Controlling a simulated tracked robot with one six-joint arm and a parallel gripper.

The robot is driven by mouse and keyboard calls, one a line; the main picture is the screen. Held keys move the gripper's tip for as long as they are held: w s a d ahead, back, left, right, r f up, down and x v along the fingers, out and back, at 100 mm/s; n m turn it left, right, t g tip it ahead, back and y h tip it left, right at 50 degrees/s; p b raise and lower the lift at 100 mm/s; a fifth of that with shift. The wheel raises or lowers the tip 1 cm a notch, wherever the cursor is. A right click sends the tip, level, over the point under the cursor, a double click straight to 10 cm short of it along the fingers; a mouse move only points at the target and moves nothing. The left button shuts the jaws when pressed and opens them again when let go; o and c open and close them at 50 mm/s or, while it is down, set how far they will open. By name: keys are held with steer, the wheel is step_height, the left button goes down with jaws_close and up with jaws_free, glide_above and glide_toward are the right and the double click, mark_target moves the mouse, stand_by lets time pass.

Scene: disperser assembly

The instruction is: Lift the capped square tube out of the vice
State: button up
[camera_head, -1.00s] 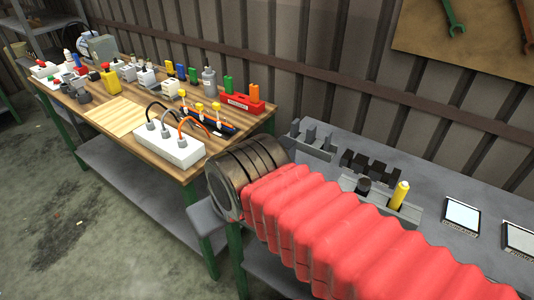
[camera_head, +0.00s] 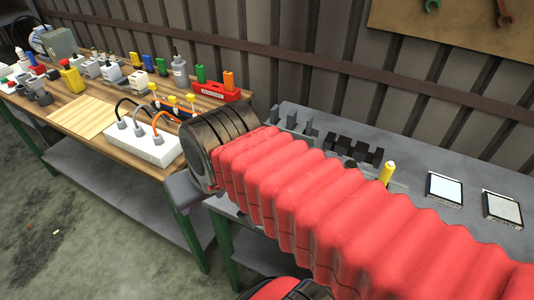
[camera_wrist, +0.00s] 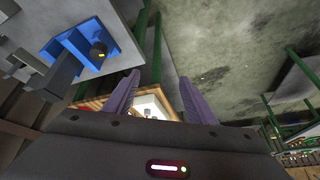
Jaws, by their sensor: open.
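In the wrist view a blue block that looks like the vice (camera_wrist: 62,47) stands at the upper left. A dark round-topped piece (camera_wrist: 98,52) with a small yellow mark sits at it; I cannot tell for sure that this is the capped square tube. My gripper (camera_wrist: 158,77) shows two purple fingers, apart, with nothing between them. The blue block lies to the left of the fingers, clear of them.
The grey bench (camera_head: 417,195) carries black blocks (camera_head: 358,153), a yellow piece (camera_head: 386,172) and two flat panels (camera_head: 444,188). A wooden table (camera_head: 85,115) at left holds a white power strip (camera_head: 152,150) and many small items. A ribbed wall stands behind.

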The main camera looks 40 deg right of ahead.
steer(key=o, duration=0.6)
steer(key=w+d+r+m+g, duration=0.1)
steer(key=w+d+r+m, duration=0.1)
steer(key=d+m, duration=0.4)
steer(key=w+m, duration=0.1)
steer(key=m, duration=0.1)
steer(key=shift+w+m, duration=0.25)
steer(key=shift+m, duration=0.05)
steer(key=o, duration=0.4)
steer(key=d+m, duration=0.2)
steer(key=w+d+r+m, duration=0.1)
steer(key=m, duration=0.1)
steer(key=w+d+m, duration=0.1)
steer(key=d+m, duration=0.1)
steer(key=shift+d+r+m+g, duration=0.15)
steer(key=shift+d+m+g, duration=0.2)
steer(key=shift+m+g, duration=0.05)
steer(key=shift+o, duration=0.5)
steer(key=w+d+m, duration=0.1)
steer(key=d+m, duration=0.5)
steer(key=shift+w+d+r+m, duration=0.15)
steer(key=shift+d+r+m, duration=0.1)
steer(key=shift+d+m, duration=0.1)
steer(key=d+m+y, duration=0.1)
steer(key=d+m, duration=0.7)
steer(key=d, duration=0.1)
steer(key=shift+d+m, duration=0.1)
steer(key=shift+m, duration=0.15)
